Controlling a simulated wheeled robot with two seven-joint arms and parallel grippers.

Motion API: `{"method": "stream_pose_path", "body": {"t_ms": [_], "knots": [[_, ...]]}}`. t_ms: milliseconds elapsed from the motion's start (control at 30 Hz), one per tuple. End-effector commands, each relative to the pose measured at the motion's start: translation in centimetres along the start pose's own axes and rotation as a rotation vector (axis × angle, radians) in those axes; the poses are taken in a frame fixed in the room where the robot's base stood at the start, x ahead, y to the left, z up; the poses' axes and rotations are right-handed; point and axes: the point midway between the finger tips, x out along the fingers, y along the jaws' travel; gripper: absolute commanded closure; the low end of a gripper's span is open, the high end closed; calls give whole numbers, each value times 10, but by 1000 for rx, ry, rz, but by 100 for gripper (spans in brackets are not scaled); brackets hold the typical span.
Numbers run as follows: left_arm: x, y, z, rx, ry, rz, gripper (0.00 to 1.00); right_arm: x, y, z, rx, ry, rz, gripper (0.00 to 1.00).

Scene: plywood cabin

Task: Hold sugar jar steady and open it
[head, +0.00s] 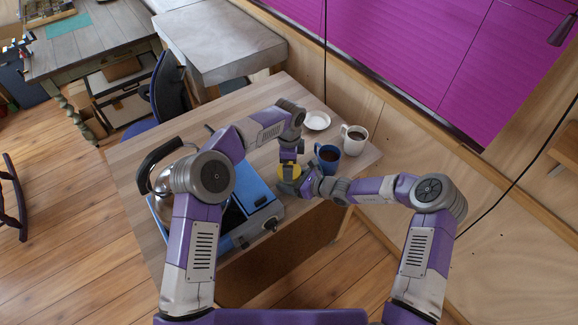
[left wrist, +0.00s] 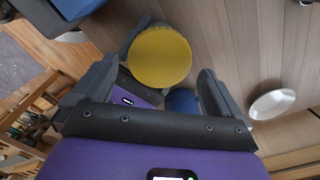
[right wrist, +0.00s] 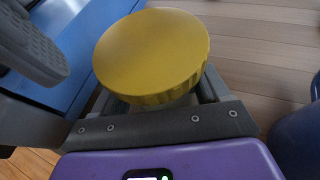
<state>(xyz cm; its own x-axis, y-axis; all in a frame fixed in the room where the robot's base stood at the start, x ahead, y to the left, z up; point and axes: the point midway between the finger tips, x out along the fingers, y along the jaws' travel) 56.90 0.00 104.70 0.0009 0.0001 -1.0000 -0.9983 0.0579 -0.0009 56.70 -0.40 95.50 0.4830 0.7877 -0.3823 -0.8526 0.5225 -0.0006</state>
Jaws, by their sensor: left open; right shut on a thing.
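The sugar jar has a round yellow lid (right wrist: 152,55), which fills much of the right wrist view. The lid also shows in the left wrist view (left wrist: 159,57) and in the head view (head: 289,171). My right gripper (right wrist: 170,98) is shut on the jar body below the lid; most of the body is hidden. The jar looks upright on the table. My left gripper (left wrist: 150,85) is open above the jar, with its fingers apart on either side of the lid and not touching it.
A blue mug (head: 327,158) of dark liquid stands close right of the jar. A white mug (head: 354,139) and a white saucer (head: 317,121) are farther back. A blue stove (head: 259,203) with a kettle (head: 163,178) is to the left. The wooden table (head: 135,148) is clear at its far left.

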Motion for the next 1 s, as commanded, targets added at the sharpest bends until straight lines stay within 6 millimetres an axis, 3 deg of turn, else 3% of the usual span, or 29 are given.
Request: {"method": "stream_pose_path", "body": {"t_ms": [100, 333, 700, 1000], "knots": [[-16, 0, 0, 1, 0, -1, 0, 0, 0, 0, 0, 0, 0, 100], [-23, 0, -1, 86, 2, 0, 0, 0, 0, 0, 0, 0, 0, 100], [-45, 0, -1, 647, 2, 0, 0, 0, 0, 0, 0, 0, 0, 100], [-51, 0, 0, 879, 1, 2, 0, 0, 0, 0, 0, 0, 0, 100]]}}
